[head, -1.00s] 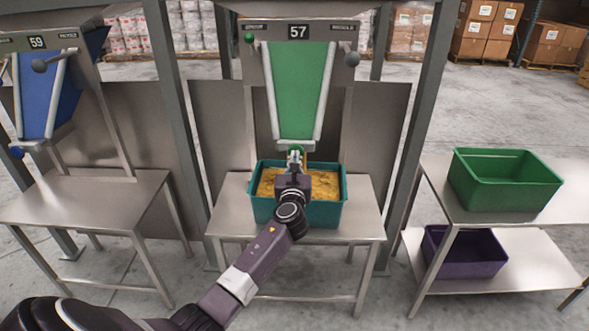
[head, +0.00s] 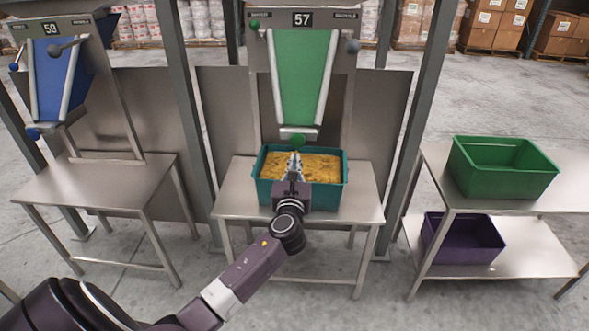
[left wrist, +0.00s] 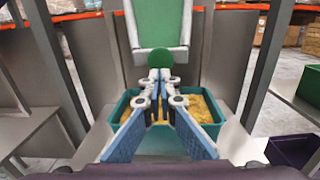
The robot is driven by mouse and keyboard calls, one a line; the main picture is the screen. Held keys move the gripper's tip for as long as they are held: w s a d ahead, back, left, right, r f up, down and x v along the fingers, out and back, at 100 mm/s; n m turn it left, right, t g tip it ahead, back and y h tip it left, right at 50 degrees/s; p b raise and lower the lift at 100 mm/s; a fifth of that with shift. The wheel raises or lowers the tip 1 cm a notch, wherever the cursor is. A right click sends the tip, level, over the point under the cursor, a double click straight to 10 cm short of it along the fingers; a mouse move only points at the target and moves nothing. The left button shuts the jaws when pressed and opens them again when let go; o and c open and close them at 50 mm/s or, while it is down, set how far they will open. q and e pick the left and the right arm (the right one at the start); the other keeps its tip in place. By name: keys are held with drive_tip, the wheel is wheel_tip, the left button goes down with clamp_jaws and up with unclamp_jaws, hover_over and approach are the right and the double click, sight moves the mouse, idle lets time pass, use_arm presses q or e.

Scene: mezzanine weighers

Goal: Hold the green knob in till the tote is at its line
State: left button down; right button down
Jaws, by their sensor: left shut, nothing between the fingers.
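A round green knob (head: 298,140) sits at the bottom end of the green chute (head: 301,85) on weigher 57; it also shows in the left wrist view (left wrist: 160,58). Below it a teal tote (head: 264,190) stands on the steel table, with yellow grain-like fill (head: 318,167) up near its rim. No fill line can be made out on the tote. My left gripper (head: 295,155) is shut and empty, over the tote and just short of the knob in the head view. In the left wrist view its fingertips (left wrist: 160,74) lie right below the knob. My right gripper is out of view.
A smaller green ball (head: 253,23) and a grey ball (head: 353,47) are on weigher 57's head. Weigher 59 with a blue chute (head: 58,85) stands left over an empty table. A shelf at right holds an empty green tote (head: 505,180) and a purple tote (head: 455,245).

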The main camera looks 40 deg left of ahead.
use_arm(q)
drive_tip(key=shift+v, duration=1.4)
